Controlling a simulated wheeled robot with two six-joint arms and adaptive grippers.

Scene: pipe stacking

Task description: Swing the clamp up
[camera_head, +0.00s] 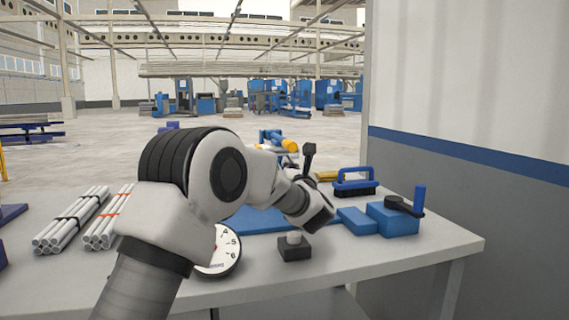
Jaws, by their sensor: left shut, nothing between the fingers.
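My left arm comes in from the lower left and reaches over the table. Its dark gripper (320,212) is at the end of the wrist, above the table's middle; its fingers are shut with nothing seen between them. A black upright piece (309,152) rises just behind the wrist; I cannot tell whether it belongs to a clamp or to my arm. A blue block (392,219) stands to the gripper's right, with a black lever and a blue upright handle (419,196). I cannot tell for sure which part is the clamp. My right gripper is not in view.
The grey table (410,262) holds two bundles of white pipes (70,220) at left, a dial (222,253) and a black block with a pale knob (294,250) near the front. A blue-framed black item (354,182) stands behind. A wall (470,180) closes the right.

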